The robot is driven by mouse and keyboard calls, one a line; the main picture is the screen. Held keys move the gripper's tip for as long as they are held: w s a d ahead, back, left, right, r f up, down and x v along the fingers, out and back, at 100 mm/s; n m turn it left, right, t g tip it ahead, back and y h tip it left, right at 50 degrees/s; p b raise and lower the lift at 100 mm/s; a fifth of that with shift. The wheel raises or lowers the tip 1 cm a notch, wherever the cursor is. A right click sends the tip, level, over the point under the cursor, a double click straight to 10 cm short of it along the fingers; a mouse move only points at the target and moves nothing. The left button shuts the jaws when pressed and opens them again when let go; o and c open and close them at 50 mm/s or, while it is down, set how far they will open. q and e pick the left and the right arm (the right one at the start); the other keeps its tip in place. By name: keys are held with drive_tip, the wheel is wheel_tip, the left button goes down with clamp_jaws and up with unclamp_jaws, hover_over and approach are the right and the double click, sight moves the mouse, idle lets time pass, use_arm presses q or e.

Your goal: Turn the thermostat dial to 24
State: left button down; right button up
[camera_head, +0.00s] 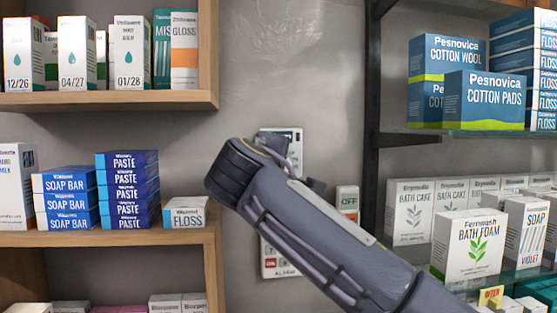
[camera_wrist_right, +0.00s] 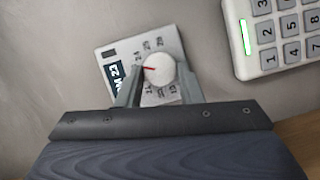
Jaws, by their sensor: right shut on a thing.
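The thermostat (camera_wrist_right: 165,45) is a pale wall plate with a white round dial (camera_wrist_right: 158,69), printed numbers around it and a dark display that appears to read 23. The dial's red mark points left in the right wrist view, near the printed 24; its exact setting is hard to read. My right gripper (camera_wrist_right: 160,80) is shut on the dial, one finger on each side. In the head view the thermostat (camera_head: 296,146) is mostly hidden behind my right arm, and the right fingers are hidden too. My left gripper is out of view.
A keypad (camera_wrist_right: 283,36) with a green light is right of the thermostat in the wrist view. Stocked shelves (camera_head: 110,101) flank the wall on both sides.

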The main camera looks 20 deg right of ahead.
drive_tip(key=shift+d+r+m+g+y+p, duration=0.15)
drive_tip(key=shift+m+y+p, duration=0.15)
drive_tip(key=shift+m, duration=0.35)
drive_tip(key=shift+a+m+g+y+p, duration=0.15)
drive_tip(key=shift+m+y+p, duration=0.15)
drive_tip(key=shift+m, duration=0.35)
drive_tip(key=shift+d, duration=0.1)
drive_tip(key=o, duration=1)
drive_tip(key=shift+s, duration=0.1)
drive_tip(key=shift+b+v, duration=0.8)
drive_tip(key=shift+v, duration=3.05)
drive_tip(key=shift+r, duration=0.1)
